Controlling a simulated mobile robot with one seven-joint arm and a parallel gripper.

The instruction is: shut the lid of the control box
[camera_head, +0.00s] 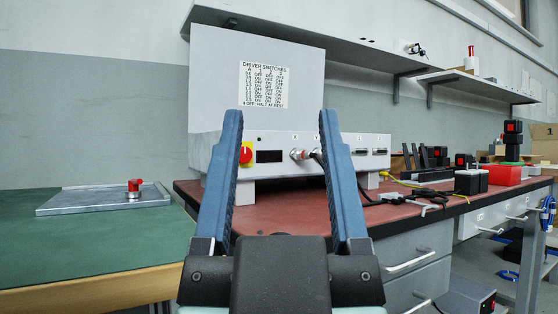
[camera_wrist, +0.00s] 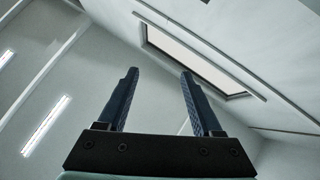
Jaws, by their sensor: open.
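The control box (camera_head: 277,143) is a grey-white box at the back of the red-topped bench. Its front panel has a red and yellow knob (camera_head: 245,154), a dark display and several connectors. Its lid (camera_head: 214,80) stands upright, open, with a "DRIVER SWITCHES" label (camera_head: 264,84) on its face. My gripper (camera_head: 278,118) is open and empty, with its two blue fingers in front of the box and partly covering its front panel. In the wrist view my gripper (camera_wrist: 158,75) also shows open, with only walls, ceiling lamps and a window beyond it.
The red bench top (camera_head: 270,210) is mostly clear in front of the box. Cables, black blocks and a red bin (camera_head: 505,175) lie to the right. A green table (camera_head: 80,240) with a grey plate (camera_head: 100,199) is at left.

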